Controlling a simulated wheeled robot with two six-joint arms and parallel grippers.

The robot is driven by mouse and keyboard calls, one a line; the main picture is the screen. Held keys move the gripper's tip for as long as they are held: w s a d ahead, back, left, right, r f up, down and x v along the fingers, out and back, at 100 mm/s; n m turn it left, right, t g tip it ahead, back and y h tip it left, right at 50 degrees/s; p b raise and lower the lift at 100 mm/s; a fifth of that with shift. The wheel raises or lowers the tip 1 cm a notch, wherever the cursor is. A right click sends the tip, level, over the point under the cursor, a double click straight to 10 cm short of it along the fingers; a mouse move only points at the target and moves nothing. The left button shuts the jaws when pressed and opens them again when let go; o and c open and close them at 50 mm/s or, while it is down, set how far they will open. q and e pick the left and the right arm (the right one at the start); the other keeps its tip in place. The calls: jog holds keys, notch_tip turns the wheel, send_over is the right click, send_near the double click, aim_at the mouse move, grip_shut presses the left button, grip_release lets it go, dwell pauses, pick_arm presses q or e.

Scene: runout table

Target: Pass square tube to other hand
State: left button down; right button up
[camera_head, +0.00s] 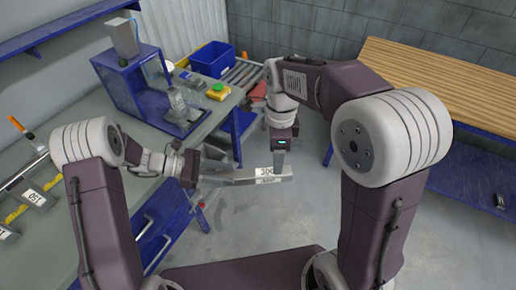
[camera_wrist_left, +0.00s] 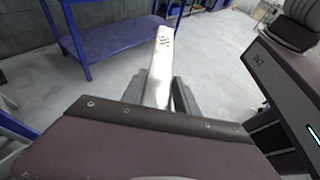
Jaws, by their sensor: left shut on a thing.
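The square tube (camera_head: 243,178) is a pale metal bar with a dark-printed label near its right end. My left gripper (camera_head: 203,172) is shut on its left part and holds it level in the air, off the bench. In the left wrist view the tube (camera_wrist_left: 163,62) runs out between the two grey fingers (camera_wrist_left: 160,92). My right gripper (camera_head: 279,162) points down at the tube's right part in the head view. Its fingers overlap the tube's far edge there; whether they touch it or are open is unclear. Its body shows at the right of the left wrist view.
A grey workbench (camera_head: 60,200) with a blue press-like fixture (camera_head: 125,80) is at the left. A blue bin (camera_head: 213,58) stands beyond it. A wooden-topped table (camera_head: 440,80) is at the right. Open floor (camera_head: 235,225) lies below the tube.

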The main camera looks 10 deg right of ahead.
aim_at(258, 173)
jog(key=w+a+n, duration=0.1)
jog(key=w+a, duration=0.1)
jog(key=a, duration=0.3)
jog(key=f, duration=1.1)
jog(key=shift+w+d+f, duration=0.15)
jog(key=shift+w+f, duration=0.05)
jog(key=shift+f, duration=0.1)
grip_shut()
pick_arm(q)
jog(key=c, duration=0.8)
grip_release()
jog(key=shift+c, duration=0.2)
